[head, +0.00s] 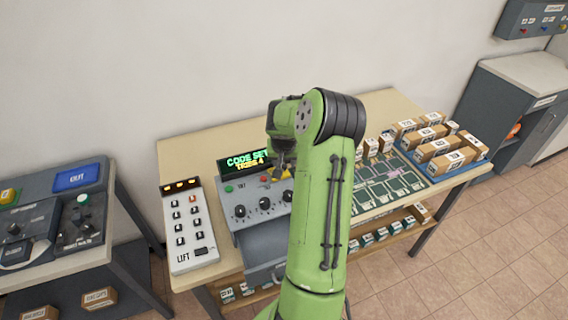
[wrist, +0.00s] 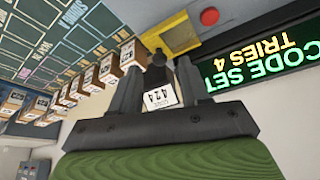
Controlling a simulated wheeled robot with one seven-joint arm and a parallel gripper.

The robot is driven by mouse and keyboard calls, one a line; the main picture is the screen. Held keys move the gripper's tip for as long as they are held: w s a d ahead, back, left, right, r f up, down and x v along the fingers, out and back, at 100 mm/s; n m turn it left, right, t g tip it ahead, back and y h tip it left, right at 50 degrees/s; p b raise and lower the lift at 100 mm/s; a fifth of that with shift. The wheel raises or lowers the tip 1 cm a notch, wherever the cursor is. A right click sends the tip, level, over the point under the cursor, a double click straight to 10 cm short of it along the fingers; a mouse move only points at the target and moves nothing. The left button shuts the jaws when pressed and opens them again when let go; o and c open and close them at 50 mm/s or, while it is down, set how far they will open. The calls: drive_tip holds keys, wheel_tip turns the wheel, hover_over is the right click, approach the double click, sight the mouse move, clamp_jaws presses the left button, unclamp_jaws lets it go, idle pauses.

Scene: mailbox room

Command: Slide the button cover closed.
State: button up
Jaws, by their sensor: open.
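The yellow button cover (wrist: 180,36) shows in the wrist view at the top middle, with a dark knob (wrist: 157,60) at its lower edge. A red button (wrist: 209,16) shows uncovered just right of the cover. In the head view the yellow cover (head: 282,178) is partly hidden below my gripper (head: 283,170), on the grey console. My gripper is open; in the wrist view its fingers (wrist: 157,72) stand on either side of the knob. I cannot tell whether they touch it.
The display (head: 245,160) reading CODE SET, TRIES 4 stands behind the console (head: 262,208). A LIFT keypad (head: 190,225) is left of it. A sorting board (head: 390,185) and a blue tray of boxes (head: 440,150) are to the right. Behind my arm, parts of the console are hidden.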

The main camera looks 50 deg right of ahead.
drive_tip(key=shift+x, duration=1.2)
clamp_jaws()
